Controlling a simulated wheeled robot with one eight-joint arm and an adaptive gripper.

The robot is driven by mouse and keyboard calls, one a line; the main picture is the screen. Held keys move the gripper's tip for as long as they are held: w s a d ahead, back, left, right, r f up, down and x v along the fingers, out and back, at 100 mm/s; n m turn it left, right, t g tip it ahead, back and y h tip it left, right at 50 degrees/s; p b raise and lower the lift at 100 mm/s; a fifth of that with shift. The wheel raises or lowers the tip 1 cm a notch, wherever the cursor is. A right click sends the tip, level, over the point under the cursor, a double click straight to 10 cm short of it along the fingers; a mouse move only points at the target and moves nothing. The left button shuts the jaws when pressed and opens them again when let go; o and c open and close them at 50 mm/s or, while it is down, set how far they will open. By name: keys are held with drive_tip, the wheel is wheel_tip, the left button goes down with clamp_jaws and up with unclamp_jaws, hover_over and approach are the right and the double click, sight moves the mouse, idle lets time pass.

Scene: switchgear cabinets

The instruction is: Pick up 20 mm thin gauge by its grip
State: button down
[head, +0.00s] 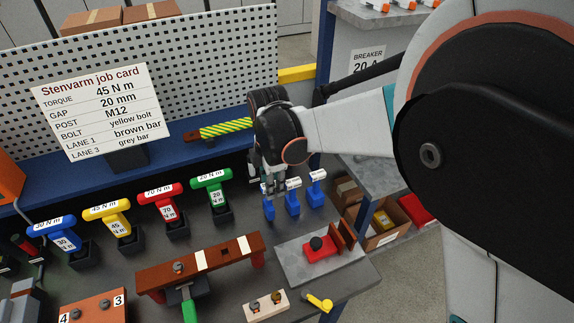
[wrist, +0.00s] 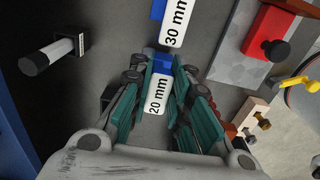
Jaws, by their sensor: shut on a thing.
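The 20 mm gauge (wrist: 158,94) has a white label on its top and a blue body, which shows just beyond the label in the wrist view. My gripper (wrist: 166,78) has its teal-padded fingers on both sides of it and is shut on its grip. In the head view my gripper (head: 271,188) points down over the leftmost blue gauge (head: 268,209) of the row. Its lower part shows below the fingers; I cannot tell whether it touches the bench. The 30 mm gauge (wrist: 174,24) stands just ahead of the fingertips.
Two other blue gauges, a middle one (head: 292,203) and a right one (head: 316,194), stand close by. A green torque driver (head: 212,180) is to the left. A grey plate (head: 343,263) with a red block (head: 318,249) lies in front. A yellow-green striped bar (head: 226,129) is behind.

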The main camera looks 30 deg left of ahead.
drive_tip(key=shift+f+b, duration=0.5)
drive_tip(key=shift+f, duration=0.3)
drive_tip(key=c, duration=1.4)
unclamp_jaws()
wheel_tip(320, 180, up, 12)
